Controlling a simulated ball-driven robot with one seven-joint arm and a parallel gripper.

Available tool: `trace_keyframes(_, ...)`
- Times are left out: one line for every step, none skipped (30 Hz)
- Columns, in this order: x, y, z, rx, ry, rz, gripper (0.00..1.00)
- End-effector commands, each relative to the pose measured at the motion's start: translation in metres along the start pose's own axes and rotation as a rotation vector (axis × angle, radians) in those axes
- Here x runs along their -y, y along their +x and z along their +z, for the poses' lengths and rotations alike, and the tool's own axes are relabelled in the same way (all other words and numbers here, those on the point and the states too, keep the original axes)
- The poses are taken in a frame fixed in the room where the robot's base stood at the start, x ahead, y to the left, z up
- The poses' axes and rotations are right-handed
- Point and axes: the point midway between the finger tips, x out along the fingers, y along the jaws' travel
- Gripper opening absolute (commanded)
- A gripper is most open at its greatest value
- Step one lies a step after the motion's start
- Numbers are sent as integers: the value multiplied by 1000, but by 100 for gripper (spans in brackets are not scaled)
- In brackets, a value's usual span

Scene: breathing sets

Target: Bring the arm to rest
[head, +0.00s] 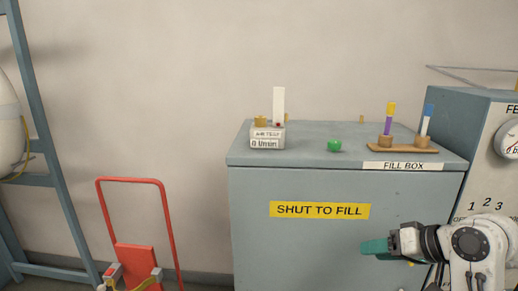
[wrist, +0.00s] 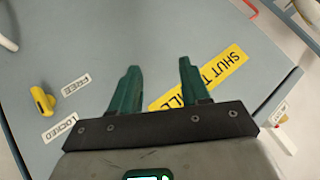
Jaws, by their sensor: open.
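My gripper (head: 375,247) is in front of the lower right part of the grey fill box (head: 270,235) in the head view. Its green fingers point left there. In the wrist view my gripper (wrist: 157,75) has its two green fingers apart with nothing between them. The box front with the yellow "SHUT TO FILL" label (head: 320,210) lies beyond the fingers. A yellow latch handle (wrist: 42,101) shows on the grey panel in the wrist view, beside the "FREE" and "LOCKED" labels. My forearm shows at the lower right of the head view.
On the box top stand a small white device (head: 267,138), a green knob (head: 334,145) and a wooden rack (head: 403,148) with two coloured tubes. A panel with a gauge (head: 508,138) stands at right. A red hand truck (head: 131,183) and a blue frame (head: 45,125) are at left.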

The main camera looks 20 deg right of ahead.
Motion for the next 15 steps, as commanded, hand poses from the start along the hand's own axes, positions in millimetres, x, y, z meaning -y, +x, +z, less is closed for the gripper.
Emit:
trace_keyframes(6, 25, 32, 51, 3, 3, 46)
trace_keyframes(8, 36, 49, 74, 3, 12, 46)
trace_keyframes(9, 49, 72, 107, 0, 26, 46)
trace_keyframes(11, 57, 90, 133, -4, 38, 46)
trace_keyframes(12, 65, 108, 160, -11, 51, 46)
trace_keyframes(12, 74, 133, 198, -20, 71, 46)
trace_keyframes(12, 79, 152, 228, -30, 87, 46)
trace_keyframes(12, 83, 171, 257, -41, 104, 46)
trace_keyframes(11, 87, 196, 298, -60, 129, 46)
trace_keyframes(10, 89, 215, 328, -75, 148, 46)
trace_keyframes(8, 89, 233, 359, -94, 168, 46)
trace_keyframes(5, 88, 257, 399, -120, 197, 46)
trace_keyframes(2, 86, 275, 431, -143, 219, 46)
trace_keyframes(-1, 83, 292, 462, -166, 241, 46)
trace_keyframes(-7, 78, 312, 500, -198, 272, 46)
